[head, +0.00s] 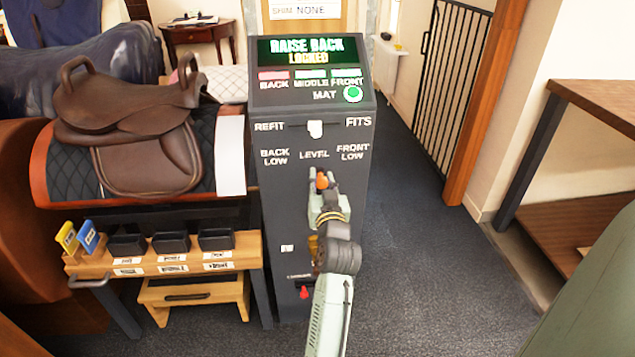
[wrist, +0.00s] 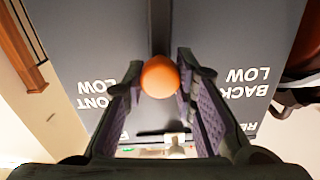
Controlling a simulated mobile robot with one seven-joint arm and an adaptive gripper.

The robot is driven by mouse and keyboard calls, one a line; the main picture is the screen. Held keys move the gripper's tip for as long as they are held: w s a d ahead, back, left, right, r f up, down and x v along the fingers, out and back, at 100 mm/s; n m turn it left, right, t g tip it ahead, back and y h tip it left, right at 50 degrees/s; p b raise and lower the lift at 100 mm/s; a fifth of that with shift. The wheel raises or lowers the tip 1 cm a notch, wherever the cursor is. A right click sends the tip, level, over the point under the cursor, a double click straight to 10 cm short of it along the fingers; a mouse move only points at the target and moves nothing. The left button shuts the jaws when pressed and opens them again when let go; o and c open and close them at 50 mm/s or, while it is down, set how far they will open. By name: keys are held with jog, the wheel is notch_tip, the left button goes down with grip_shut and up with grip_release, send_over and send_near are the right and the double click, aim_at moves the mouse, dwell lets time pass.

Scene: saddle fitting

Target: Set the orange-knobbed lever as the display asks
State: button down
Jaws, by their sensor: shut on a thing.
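The orange-knobbed lever (head: 322,181) is on the front of a dark grey post (head: 285,215), below the LEVEL label, between BACK LOW and FRONT LOW. My gripper (head: 324,187) is shut on the orange knob. In the wrist view the knob (wrist: 160,76) sits between the two fingertips, with part of each side hidden by them. The display (head: 307,50) reads RAISE BACK, LOCKED. Below it, the BACK lamp is pinkish red; the MIDDLE and FRONT lamps are green. The round MAT light (head: 353,94) is green.
A white switch (head: 315,129) sits between REFIT and FITS. A red knob (head: 304,293) is low on the post. A brown saddle (head: 140,125) rests on a stand at left, above a bench (head: 240,250) with dark bins. Carpet right of the post is clear.

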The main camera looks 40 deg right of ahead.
jog(key=s+d+m, duration=0.1)
jog(key=d+f+m, duration=0.1)
jog(key=d, duration=0.1)
jog(key=s+d+m+b, duration=0.1)
jog(key=m, duration=0.1)
jog(key=shift+s+d+f, duration=0.2)
jog(key=shift+s, duration=0.15)
jog(key=c, duration=1.3)
grip_release()
jog(key=shift+s, duration=0.1)
jog(key=v, duration=1.2)
